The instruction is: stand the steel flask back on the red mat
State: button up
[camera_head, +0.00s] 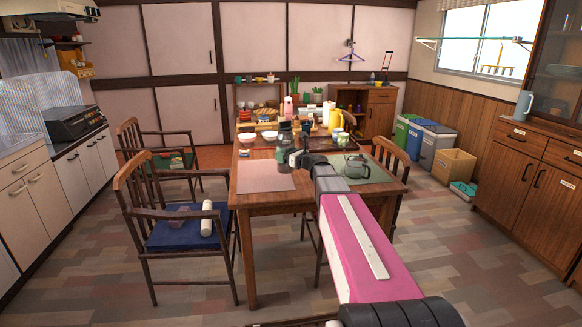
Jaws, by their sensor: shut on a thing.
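The red mat (264,178), a faded pinkish-red, lies flat at the near left of the wooden table, and its top looks bare. My gripper (287,157) is at the mat's far right corner, small and partly hidden by my arm. It is shut on a small dark grey-green thing (281,155); I cannot tell whether this is the steel flask, nor whether it touches the table. A pale cylinder (206,219) stands or lies on the blue chair seat; I cannot tell whether it is steel.
A green mat (364,172) with a glass pot (355,167) lies right of my arm. A white bowl (247,138), a yellow jug (336,121) and several other items crowd the table's far half. Chairs stand around the table (268,200).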

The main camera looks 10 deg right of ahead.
jog(key=w+d+f, duration=0.2)
jog(key=shift+d, duration=0.4)
jog(key=shift+f, duration=2)
jog(key=shift+f, duration=0.1)
jog(key=o, duration=1.4)
jog(key=v, duration=1.2)
